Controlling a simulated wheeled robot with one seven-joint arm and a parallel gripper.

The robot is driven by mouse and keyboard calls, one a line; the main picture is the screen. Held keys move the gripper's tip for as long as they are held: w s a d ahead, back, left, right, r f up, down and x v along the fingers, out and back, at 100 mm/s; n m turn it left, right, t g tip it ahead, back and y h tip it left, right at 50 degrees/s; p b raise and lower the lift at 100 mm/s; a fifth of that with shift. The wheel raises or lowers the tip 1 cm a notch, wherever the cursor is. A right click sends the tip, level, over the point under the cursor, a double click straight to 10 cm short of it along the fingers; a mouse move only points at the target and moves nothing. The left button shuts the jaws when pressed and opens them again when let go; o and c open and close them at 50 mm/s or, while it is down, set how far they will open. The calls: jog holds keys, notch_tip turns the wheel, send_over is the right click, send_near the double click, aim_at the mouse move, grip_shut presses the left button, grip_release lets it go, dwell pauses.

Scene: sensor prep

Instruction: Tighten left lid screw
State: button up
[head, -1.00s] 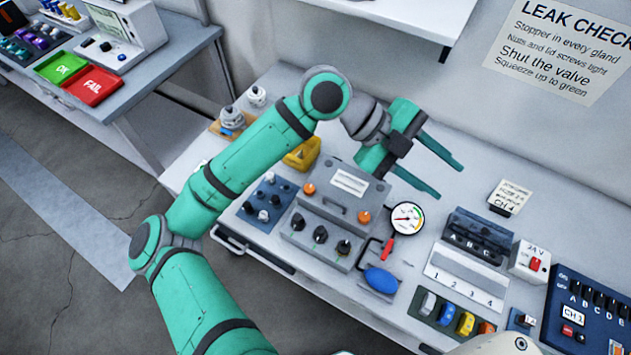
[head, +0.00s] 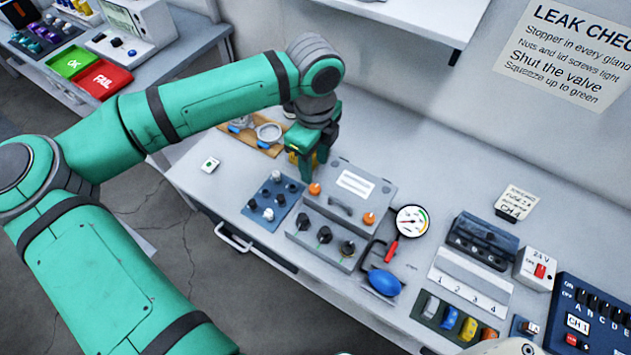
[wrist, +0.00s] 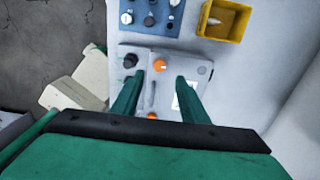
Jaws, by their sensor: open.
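The grey lid box (head: 350,205) stands on the bench with two orange lid screws on top. The left lid screw (head: 314,188) is at the lid's left end, and the right lid screw (head: 369,218) is at its right end. My gripper (head: 312,172) points down just behind the left screw in the head view, its fingers partly overlapped there. In the wrist view my gripper (wrist: 161,76) is open and empty, with the left screw (wrist: 160,65) showing between and just past the fingertips. Contact with the screw is not visible; the height gap cannot be told.
A blue panel of dark and pale fittings (head: 272,200) is left of the box. A yellow bin (wrist: 228,20) stands close by, mostly hidden by my gripper in the head view. A gauge (head: 411,221) and blue squeeze bulb (head: 384,282) are on the right.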

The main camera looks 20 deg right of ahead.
aim_at(315, 187)
notch_tip(315, 187, down, 9)
jog(key=shift+r, duration=0.15)
dwell(0.4)
grip_shut()
